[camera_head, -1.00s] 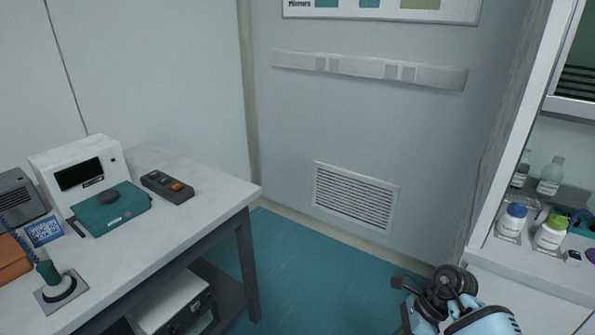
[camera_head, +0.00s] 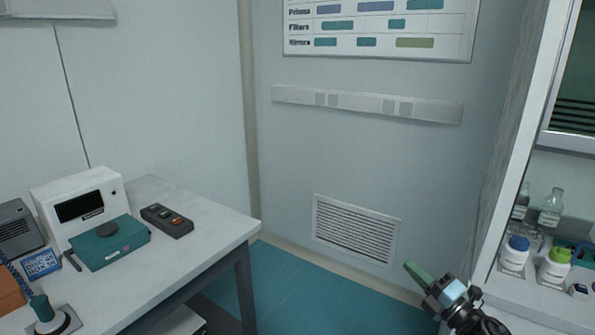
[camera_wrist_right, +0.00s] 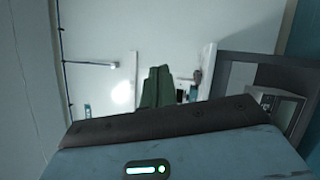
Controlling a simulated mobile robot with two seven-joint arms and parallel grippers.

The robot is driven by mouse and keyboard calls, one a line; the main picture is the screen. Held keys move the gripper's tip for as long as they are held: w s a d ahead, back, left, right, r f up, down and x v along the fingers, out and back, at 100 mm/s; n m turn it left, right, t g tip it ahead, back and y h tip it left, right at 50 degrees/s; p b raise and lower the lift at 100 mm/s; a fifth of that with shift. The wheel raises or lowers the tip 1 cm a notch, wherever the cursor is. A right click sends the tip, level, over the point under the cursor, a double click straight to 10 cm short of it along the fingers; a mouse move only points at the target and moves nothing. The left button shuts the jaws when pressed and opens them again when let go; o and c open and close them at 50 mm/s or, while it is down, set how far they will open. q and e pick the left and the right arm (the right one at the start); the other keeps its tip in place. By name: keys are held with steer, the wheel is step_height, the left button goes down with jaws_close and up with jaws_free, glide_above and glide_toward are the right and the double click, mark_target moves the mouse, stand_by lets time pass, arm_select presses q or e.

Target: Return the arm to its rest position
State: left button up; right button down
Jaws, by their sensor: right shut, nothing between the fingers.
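My right gripper (camera_head: 416,272) shows at the lower right of the head view, in front of the wall below the vent. Its green fingers are together, point up and left, and hold nothing. In the right wrist view the same shut green fingers (camera_wrist_right: 157,86) stand upright in the middle, with nothing between them. My left gripper is not in view.
A white bench (camera_head: 212,226) at left carries a white instrument (camera_head: 66,212), a teal box (camera_head: 110,244) and a button box (camera_head: 167,220). At right, a cabinet shelf holds bottles (camera_head: 514,254). Blue floor (camera_head: 290,280) lies open between them.

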steer(key=w+d+f+m+t+h, duration=0.1)
steer(key=w+d+m+t+h, duration=0.2)
steer(key=d+m+h, duration=0.85)
step_height(320, 180, down, 8)
steer(key=m+g+h, duration=0.1)
steer(key=m+g, duration=0.4)
steer(key=m, duration=0.7)
steer(key=s+a+f+g+y, duration=0.1)
steer(key=s+a+f+g, duration=0.1)
steer(key=s+a+f, duration=0.5)
steer(key=s+a+f+g+y, duration=0.1)
steer(key=s+a+f, duration=0.1)
steer(key=s+f, duration=0.8)
steer(key=s+a+f+g, duration=0.1)
steer(key=s+a, duration=0.3)
steer(key=s, duration=1)
steer(key=s+a+f+m+g+y, duration=0.1)
steer(key=s+a, duration=0.4)
steer(key=s, duration=0.9)
steer(key=shift+s+f+g, duration=0.4)
steer(key=shift+f+g, duration=0.3)
steer(key=shift+f, duration=0.05)
steer(key=shift+m, duration=0.25)
